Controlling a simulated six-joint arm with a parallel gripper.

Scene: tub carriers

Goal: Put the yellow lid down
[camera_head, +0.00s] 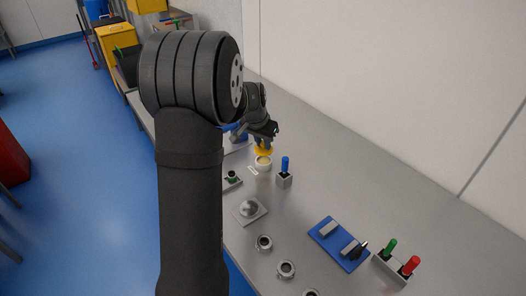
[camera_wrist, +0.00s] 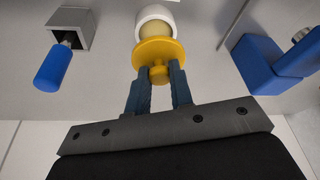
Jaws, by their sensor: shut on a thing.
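The yellow lid (camera_head: 263,151) is a round disc with a small knob. In the wrist view the two blue-grey fingertips of my gripper (camera_wrist: 158,74) are shut on that knob, with the lid (camera_wrist: 158,51) just beyond them. The white round tub (camera_head: 263,164) stands on the bench by the lid in the head view. In the wrist view the tub (camera_wrist: 150,12) is open, with pale yellow contents, and the lid overlaps its near edge. I cannot tell whether lid and tub touch. My gripper is partly hidden in the head view.
A blue-handled tool (camera_head: 285,164) stands in a grey holder (camera_head: 284,181) close to the tub, and a blue object (camera_wrist: 268,68) is on its other side. A silver dome (camera_head: 249,208), several ring fittings and a blue board (camera_head: 325,229) lie along the grey bench (camera_head: 310,195).

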